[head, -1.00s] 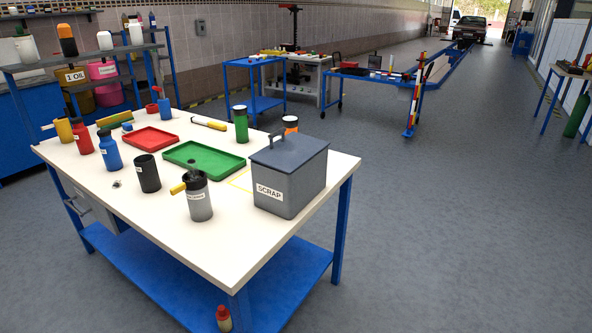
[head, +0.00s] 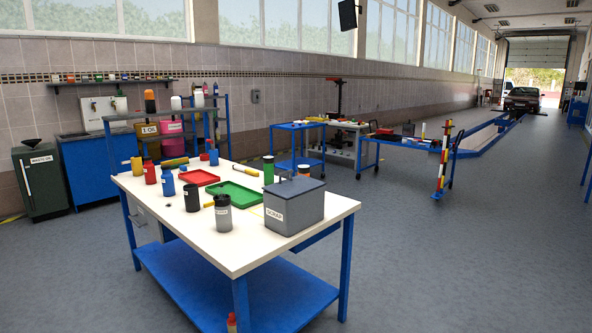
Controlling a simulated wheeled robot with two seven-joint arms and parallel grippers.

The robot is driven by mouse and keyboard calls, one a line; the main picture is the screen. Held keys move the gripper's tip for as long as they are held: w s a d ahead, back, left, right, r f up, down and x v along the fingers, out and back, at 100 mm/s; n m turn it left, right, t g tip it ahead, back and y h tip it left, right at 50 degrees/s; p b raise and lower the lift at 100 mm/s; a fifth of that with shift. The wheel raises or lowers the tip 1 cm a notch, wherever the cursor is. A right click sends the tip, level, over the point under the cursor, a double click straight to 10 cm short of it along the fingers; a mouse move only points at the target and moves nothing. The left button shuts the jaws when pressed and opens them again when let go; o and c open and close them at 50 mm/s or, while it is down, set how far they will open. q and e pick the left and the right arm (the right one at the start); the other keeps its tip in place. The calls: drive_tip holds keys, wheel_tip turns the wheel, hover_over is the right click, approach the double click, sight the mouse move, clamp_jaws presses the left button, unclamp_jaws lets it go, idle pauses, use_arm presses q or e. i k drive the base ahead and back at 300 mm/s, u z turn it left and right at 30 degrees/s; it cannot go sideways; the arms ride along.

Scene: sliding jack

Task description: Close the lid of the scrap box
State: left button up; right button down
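The scrap box (head: 291,214) is a grey box with a white SCRAP label on its front. It stands upright at the right end of the white-topped workbench (head: 252,252). Its dark grey lid (head: 290,190) appears to lie across the top, with a small handle at the far left edge. I cannot tell from this distance whether the lid is fully shut or leaves a gap. Neither of my grippers is in view.
A grey canister (head: 223,217) stands left of the box, with a green tray (head: 232,193), a red tray (head: 198,177) and several bottles beyond. An orange-topped container is partly hidden behind the box. Open floor (head: 450,250) lies right of the bench.

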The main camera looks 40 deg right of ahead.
sight(290, 187)
drive_tip(key=z, duration=0.75)
drive_tip(key=i, duration=0.7)
drive_tip(key=z, duration=0.6)
drive_tip(key=i, duration=0.95)
drive_tip(key=u, duration=0.65)
